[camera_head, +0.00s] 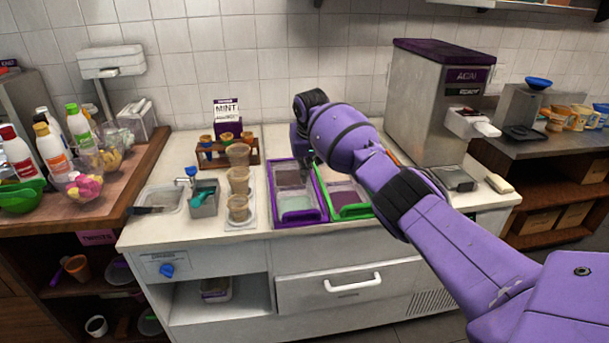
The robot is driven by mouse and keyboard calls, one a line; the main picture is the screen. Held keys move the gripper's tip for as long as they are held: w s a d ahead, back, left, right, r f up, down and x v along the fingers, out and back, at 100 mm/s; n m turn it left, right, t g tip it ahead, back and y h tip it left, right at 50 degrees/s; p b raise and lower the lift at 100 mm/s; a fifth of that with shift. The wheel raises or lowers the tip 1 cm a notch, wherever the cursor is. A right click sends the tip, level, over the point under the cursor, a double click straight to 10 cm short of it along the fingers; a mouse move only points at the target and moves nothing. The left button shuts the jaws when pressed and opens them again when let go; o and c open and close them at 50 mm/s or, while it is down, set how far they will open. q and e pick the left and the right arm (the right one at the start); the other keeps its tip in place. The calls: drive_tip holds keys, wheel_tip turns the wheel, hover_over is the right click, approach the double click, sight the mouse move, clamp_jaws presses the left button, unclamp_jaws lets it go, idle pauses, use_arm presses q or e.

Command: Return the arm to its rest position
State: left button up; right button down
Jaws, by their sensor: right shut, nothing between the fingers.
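My right arm (440,228) is purple with black joints and reaches in from the lower right across the counter. I cannot tell how far above the bin the fingertips are. The green-rimmed bin (352,211) is just to the right, partly covered by my arm. My left gripper is not in the view.
A tall grey açaí machine (425,110) stands right of my wrist. Stacked cups (239,182), a cone rack (227,152) and a small sink (160,198) are to the left. Bottles and bowls crowd the wooden left counter (125,180).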

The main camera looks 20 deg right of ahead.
drive_tip(key=w+a+r+n+t, duration=0.4)
drive_tip(key=w+a+t, duration=0.1)
drive_tip(key=w+a, duration=0.2)
drive_tip(key=s+a+f+n+t+y, duration=0.2)
drive_tip(key=s+a+f, duration=0.3)
drive_tip(key=s+f, duration=0.35)
drive_tip(key=s+a+f+n+t+y, duration=0.1)
drive_tip(key=s+a+f, duration=0.5)
drive_tip(key=f, duration=0.4)
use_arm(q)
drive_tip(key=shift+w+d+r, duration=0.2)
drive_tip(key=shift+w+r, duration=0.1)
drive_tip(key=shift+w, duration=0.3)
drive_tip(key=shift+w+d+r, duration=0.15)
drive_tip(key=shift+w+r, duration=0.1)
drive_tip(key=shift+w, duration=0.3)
use_arm(e)
drive_tip(key=s+d+f+m+g, duration=0.1)
drive_tip(key=s+f, duration=0.5)
drive_tip(key=s, duration=0.9)
drive_tip(key=s+d+f+m+g+h, duration=0.1)
drive_tip(key=s+f, duration=0.5)
drive_tip(key=s, duration=1)
drive_tip(key=s+d+f+m+g, duration=0.1)
drive_tip(key=s+f, duration=0.5)
drive_tip(key=s, duration=1)
drive_tip(key=shift+d+f+m+h, duration=0.25)
drive_tip(key=shift+d+m+h, duration=0.05)
drive_tip(key=shift+d, duration=0.15)
